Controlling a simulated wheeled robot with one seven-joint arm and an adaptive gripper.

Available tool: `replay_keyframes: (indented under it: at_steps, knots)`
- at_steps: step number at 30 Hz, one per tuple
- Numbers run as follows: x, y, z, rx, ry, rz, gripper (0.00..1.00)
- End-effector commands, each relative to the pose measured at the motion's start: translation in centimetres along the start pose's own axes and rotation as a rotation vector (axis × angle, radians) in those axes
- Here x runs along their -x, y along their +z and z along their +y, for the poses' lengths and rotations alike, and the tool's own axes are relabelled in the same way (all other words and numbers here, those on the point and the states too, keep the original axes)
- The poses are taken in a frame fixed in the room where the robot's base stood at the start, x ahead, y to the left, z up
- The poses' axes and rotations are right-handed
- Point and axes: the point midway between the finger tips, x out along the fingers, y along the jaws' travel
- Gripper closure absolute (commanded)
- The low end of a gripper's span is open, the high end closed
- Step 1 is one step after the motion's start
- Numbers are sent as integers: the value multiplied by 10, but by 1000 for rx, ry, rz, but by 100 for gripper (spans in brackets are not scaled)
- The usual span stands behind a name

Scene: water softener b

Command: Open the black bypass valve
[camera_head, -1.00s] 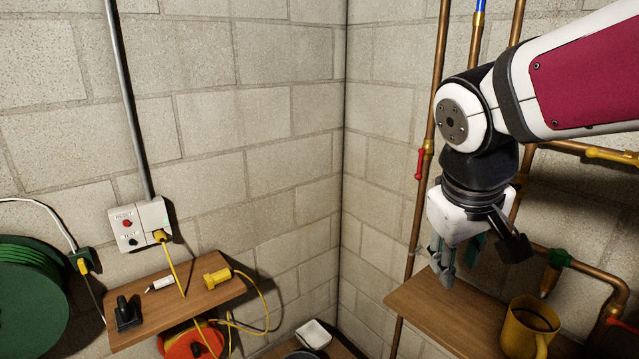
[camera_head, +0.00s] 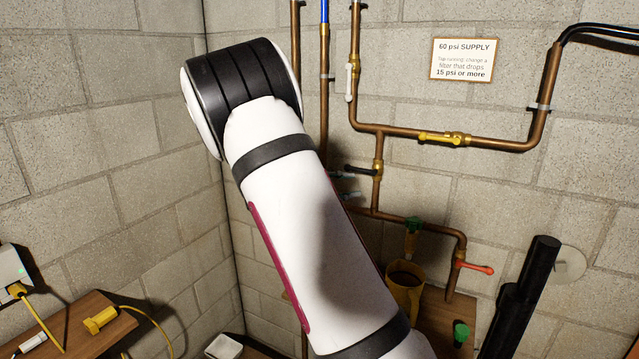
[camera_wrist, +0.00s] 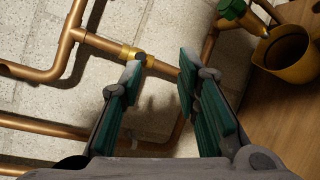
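The black bypass valve handle (camera_head: 360,169) sticks out to the left from a brass valve body (camera_head: 378,168) on a short vertical copper pipe in the head view. In the wrist view, a brass fitting (camera_wrist: 129,53) on the copper pipe lies just beyond the left fingertip. The black handle cannot be made out clearly there. My gripper (camera_wrist: 163,75) is open, with green-padded fingers apart and nothing visibly held between them. In the head view my arm hides most of it; small grey parts show beside the handle.
A yellow mug (camera_head: 402,290) stands on the wooden shelf (camera_head: 437,322), below a green-handled valve (camera_head: 413,225). A red handle (camera_head: 475,267) is at right, a yellow handle (camera_head: 438,138) above, a white handle (camera_head: 349,82) higher up. Pipes crowd the corner wall.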

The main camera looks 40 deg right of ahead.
Motion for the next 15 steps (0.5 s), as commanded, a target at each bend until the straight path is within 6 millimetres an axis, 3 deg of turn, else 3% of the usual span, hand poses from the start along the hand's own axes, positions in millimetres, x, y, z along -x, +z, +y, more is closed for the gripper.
replay_keyframes:
  at_steps: [4, 9, 15]
  knots:
    - [-16, -40, 11, 122, 206, -23, 70]
    - [-20, -78, 17, 225, 387, -20, 70]
    - [-20, -98, 20, 272, 474, -12, 70]
